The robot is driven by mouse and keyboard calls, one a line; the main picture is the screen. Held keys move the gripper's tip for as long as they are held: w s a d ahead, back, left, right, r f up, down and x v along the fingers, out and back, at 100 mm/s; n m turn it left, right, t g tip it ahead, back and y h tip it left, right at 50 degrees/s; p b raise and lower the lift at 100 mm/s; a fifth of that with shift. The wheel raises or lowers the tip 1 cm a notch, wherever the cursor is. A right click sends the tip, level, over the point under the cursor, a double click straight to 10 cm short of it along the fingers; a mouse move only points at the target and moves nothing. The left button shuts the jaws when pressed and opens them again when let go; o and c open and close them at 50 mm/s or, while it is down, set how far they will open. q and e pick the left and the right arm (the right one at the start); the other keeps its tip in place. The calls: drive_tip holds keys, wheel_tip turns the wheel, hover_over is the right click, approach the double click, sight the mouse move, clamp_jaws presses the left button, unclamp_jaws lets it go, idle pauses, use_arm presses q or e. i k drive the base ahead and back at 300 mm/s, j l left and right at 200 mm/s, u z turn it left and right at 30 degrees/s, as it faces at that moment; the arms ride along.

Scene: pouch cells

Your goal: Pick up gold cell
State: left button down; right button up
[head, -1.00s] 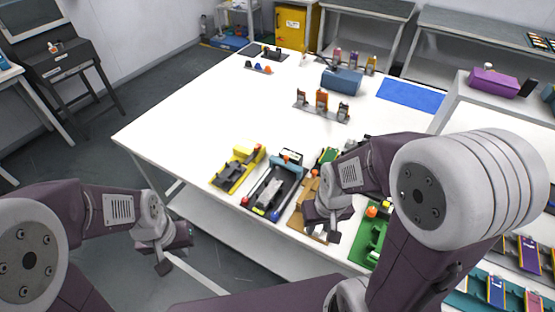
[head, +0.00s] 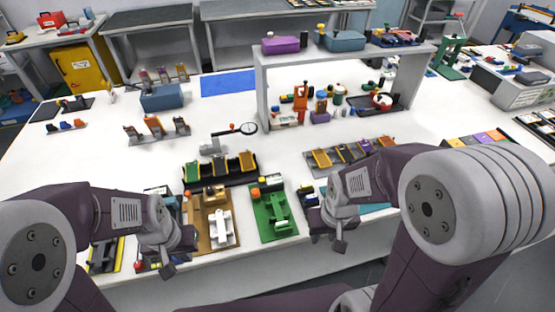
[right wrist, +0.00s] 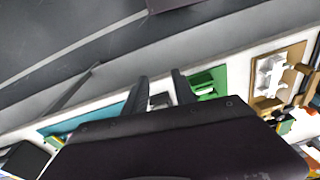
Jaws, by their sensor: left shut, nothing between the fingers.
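Several gold cells lie on the white table in the head view. One gold cell (head: 321,158) is at the left end of a grey tray, beside other cells with gold and bluish-purple parts. Similar gold-orange cells (head: 246,161) stand in a black rack left of it. I cannot tell which one the task names. My left gripper (head: 168,268) is shut and empty in front of the table's near edge. My right gripper (head: 338,243) is near the front edge, away from the cells. In the right wrist view its two fingers (right wrist: 160,90) are apart, with nothing seen held between them.
A green fixture (head: 272,212) and a brown fixture (head: 212,220) stand along the near edge between my arms. A dial gauge stand (head: 247,128) rises behind the black rack. A grey shelf (head: 261,100) stands behind the grey tray.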

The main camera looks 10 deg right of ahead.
sight(247, 162)
drive_tip(key=j+u, duration=0.25)
drive_tip(key=i+j+u, duration=0.15)
drive_tip(key=j+u, duration=0.15)
drive_tip(key=i+j+u, duration=0.25)
drive_tip(key=k+j, duration=0.1)
